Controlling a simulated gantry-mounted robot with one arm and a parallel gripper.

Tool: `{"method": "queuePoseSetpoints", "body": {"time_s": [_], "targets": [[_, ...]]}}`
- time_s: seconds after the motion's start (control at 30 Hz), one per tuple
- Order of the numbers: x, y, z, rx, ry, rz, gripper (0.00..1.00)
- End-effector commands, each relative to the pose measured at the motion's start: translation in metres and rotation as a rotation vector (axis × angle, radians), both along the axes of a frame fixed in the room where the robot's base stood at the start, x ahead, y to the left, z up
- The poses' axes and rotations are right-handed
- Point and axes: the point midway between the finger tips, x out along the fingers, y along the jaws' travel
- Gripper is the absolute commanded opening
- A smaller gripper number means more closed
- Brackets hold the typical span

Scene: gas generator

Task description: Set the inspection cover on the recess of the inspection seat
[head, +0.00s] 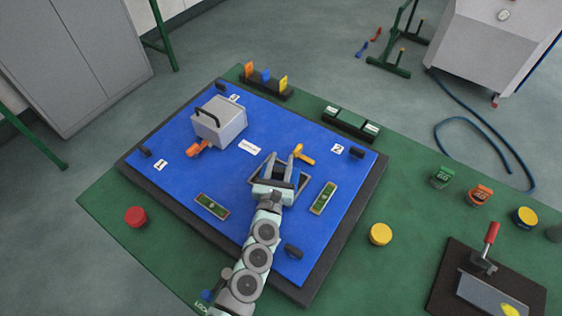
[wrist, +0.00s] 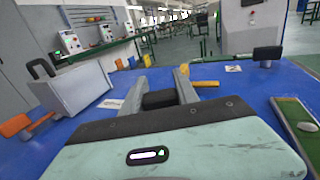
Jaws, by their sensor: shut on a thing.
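My gripper (head: 284,159) is right of the middle of the blue board. In the wrist view its two fingers (wrist: 160,82) close on a black block (wrist: 159,99), which appears to be the grip of the inspection cover. The rest of the cover is hidden by my gripper. Below the gripper in the head view, a dark-edged square (head: 304,184) on the board shows partly, likely the inspection seat. I cannot tell whether the held part touches it or hangs above it.
A grey box (head: 222,122) with a black handle stands at the left, with an orange lever (head: 198,149) beside it. A yellow lever (head: 304,154) lies close right of my fingertips. Two green gauge strips (head: 212,206) (head: 323,198) flank my arm. Black clamps sit around the board's edge.

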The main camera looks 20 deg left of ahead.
Motion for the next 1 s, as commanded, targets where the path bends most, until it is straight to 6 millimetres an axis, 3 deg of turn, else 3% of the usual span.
{"method": "queuePoseSetpoints", "body": {"time_s": [0.03, 0.07, 0.3, 0.8, 1.0], "targets": [[0.000, 0.000, -0.003, 0.001, -0.001, -0.001, 0.00], [0.000, 0.000, -0.003, 0.000, -0.001, -0.001, 0.37], [0.000, 0.000, -0.001, -0.001, 0.000, 0.000, 0.57], [-0.001, 0.000, 0.010, -0.002, -0.001, 0.001, 0.58], [-0.024, -0.007, 0.006, 0.000, 0.001, -0.005, 0.58]]}}
